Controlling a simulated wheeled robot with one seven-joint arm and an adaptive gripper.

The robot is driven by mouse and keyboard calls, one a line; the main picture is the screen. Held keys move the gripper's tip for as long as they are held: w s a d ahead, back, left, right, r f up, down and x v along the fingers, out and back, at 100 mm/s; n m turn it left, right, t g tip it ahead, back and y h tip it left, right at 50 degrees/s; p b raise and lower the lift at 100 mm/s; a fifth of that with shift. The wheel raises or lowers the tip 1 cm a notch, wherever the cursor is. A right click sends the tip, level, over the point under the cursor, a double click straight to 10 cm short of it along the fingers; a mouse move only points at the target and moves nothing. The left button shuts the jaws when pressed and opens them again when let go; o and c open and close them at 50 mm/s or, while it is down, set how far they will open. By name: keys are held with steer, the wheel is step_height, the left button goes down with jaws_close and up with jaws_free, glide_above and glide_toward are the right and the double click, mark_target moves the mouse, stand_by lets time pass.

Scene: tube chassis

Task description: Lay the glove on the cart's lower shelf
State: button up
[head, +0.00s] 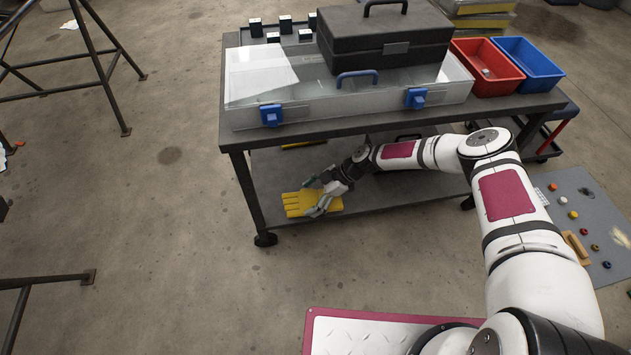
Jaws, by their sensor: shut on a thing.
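A yellow glove (298,204) is at the left front part of the cart's lower shelf (375,197), its fingers pointing left. It looks flat and level, at or just above the shelf surface; I cannot tell whether it rests on it. The gripper covers part of the glove. The cart's top shelf (345,126) hides the back of the lower shelf.
The top shelf carries a clear case with blue latches (345,98), a dark toolbox (385,40), a red bin (487,66) and a blue bin (528,62). A cart leg (246,190) stands just left of the glove. A grey mat with small parts (585,215) lies right.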

steer(key=w+b, duration=0.1)
steer(key=w, duration=0.1)
steer(key=w+a+b, duration=0.1)
steer(key=w, duration=0.2)
steer(key=w+f+b, duration=0.1)
steer(key=w+b, duration=0.1)
steer(key=w, duration=0.1)
steer(key=shift+w+a, duration=0.15)
steer(key=shift+w, duration=0.1)
steer(key=shift+f+b, duration=1.05)
steer(key=shift+f, duration=0.7)
steer(key=shift+r, duration=0.1)
steer(key=o, duration=1.2)
steer(key=shift+c, duration=0.2)
steer(key=p+v, duration=0.2)
steer(key=v, duration=0.4)
steer(key=shift+w, duration=0.1)
steer(key=d, duration=0.3)
steer(key=w+d, duration=0.1)
steer(key=d, duration=0.3)
steer(key=w+d, duration=0.1)
steer(key=d, duration=0.3)
steer(key=shift+w+f, duration=0.25)
steer(key=shift+f, duration=0.05)
